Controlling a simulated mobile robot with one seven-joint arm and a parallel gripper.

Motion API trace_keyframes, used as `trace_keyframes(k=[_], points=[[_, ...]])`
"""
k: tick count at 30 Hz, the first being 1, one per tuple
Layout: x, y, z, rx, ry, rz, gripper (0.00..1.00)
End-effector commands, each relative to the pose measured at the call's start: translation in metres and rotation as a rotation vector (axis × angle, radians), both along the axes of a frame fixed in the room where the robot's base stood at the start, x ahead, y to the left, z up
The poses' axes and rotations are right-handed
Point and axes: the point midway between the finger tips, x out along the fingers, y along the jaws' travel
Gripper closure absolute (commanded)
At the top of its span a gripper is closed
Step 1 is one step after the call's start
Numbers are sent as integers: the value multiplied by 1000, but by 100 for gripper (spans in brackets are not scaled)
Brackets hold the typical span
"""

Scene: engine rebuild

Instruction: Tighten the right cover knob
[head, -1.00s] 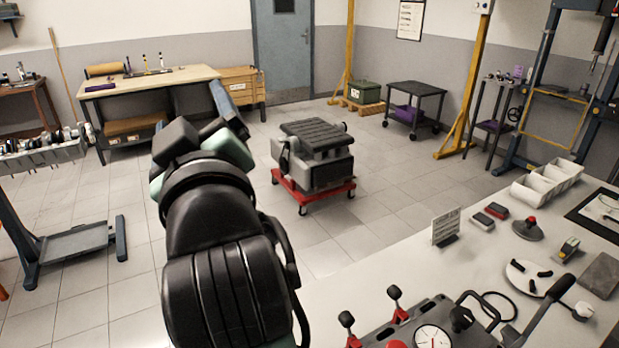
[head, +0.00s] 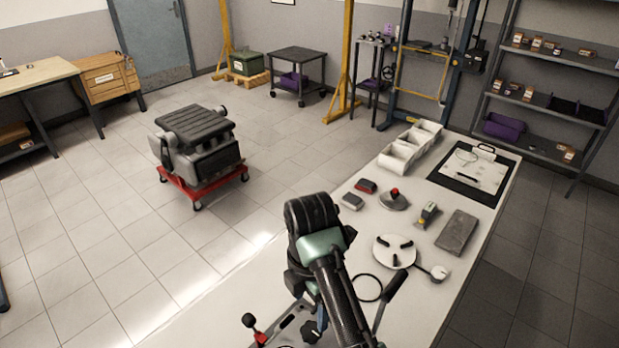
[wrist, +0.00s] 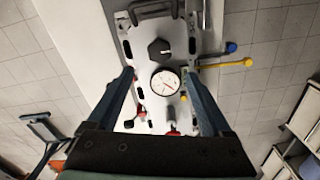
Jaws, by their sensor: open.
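In the wrist view, my gripper (wrist: 158,73) is open and empty, its two blue-grey fingers spread above a grey fixture plate (wrist: 144,38). A black knob (wrist: 160,48) stands on the plate, roughly between the fingertips and a little beyond them. A white round dial gauge (wrist: 165,82) sits just below the knob. In the head view, a black lobed knob (head: 313,332) shows at the bottom edge, beside my arm. My arm hides most of the fixture there, and the gripper is out of sight. I cannot tell which knob is the right cover knob.
A yellow lever (wrist: 230,65) and a blue ball (wrist: 231,47) stick out right of the plate. A white disc with black grips (head: 394,251) and a grey block (head: 457,232) lie farther along the bench.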

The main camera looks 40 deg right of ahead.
Motion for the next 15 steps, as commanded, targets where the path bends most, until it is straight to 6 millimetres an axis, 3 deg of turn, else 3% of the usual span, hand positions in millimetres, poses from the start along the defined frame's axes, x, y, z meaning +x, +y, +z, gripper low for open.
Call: trace_keyframes(k=[1, 7, 15], points=[[0, 0, -16, 0, 0, -1, 16], [0, 0, -51, 1, 1, -3, 16], [0, 0, -85, 0, 0, -3, 16]])
